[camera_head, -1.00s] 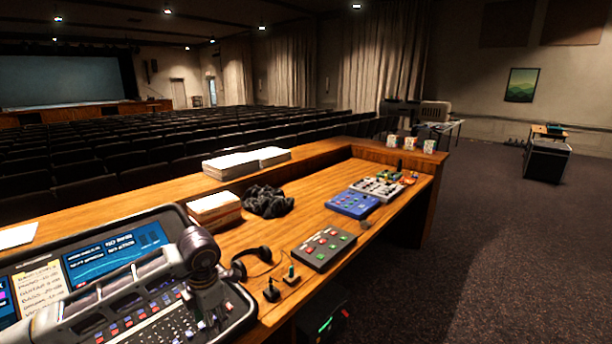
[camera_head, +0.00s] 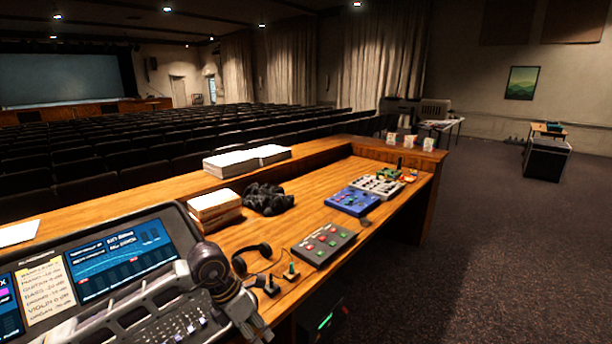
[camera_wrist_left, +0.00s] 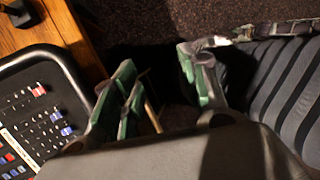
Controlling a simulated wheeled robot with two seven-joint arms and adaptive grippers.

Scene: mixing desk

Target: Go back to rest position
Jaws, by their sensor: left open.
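My left arm (camera_head: 214,272) comes in from the left over the mixing console (camera_head: 182,222) and bends down toward the bottom edge of the head view. My right gripper is in neither view.
On the desk (camera_head: 300,218) are a grey button box (camera_head: 323,245), a blue box (camera_head: 352,202), headphones (camera_head: 252,258), a dark crumpled bundle (camera_head: 266,199) and paper stacks (camera_head: 246,161). Open carpet (camera_head: 490,260) lies to the right.

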